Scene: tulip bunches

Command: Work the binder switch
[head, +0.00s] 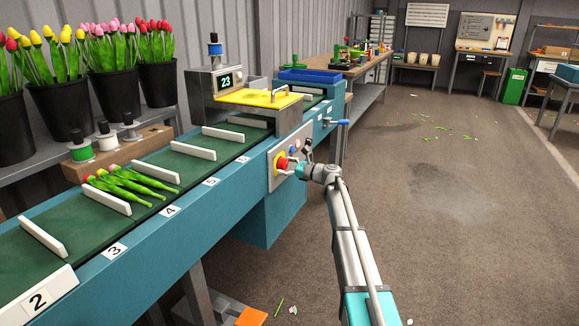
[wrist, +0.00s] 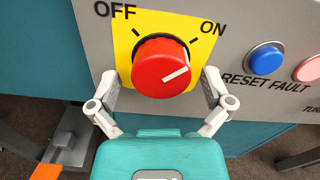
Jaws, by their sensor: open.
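The binder switch is a red round knob (wrist: 161,66) on a yellow plate marked OFF at upper left and ON at upper right. Its white pointer line points right and slightly up, on the ON side, a little below the ON tick. In the head view the red knob (head: 281,163) sits on the grey panel on the conveyor's side. My gripper (wrist: 158,80) is open, with one finger on each side of the knob's lower half and gaps between. In the head view my gripper (head: 297,162) is at the panel.
A blue reset button (wrist: 266,60) and a red fault button (wrist: 309,69) are right of the knob. The binder (head: 236,97) displays 23. Tulips (head: 130,186) lie on the green belt (head: 190,168). Open floor (head: 440,190) lies to the right.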

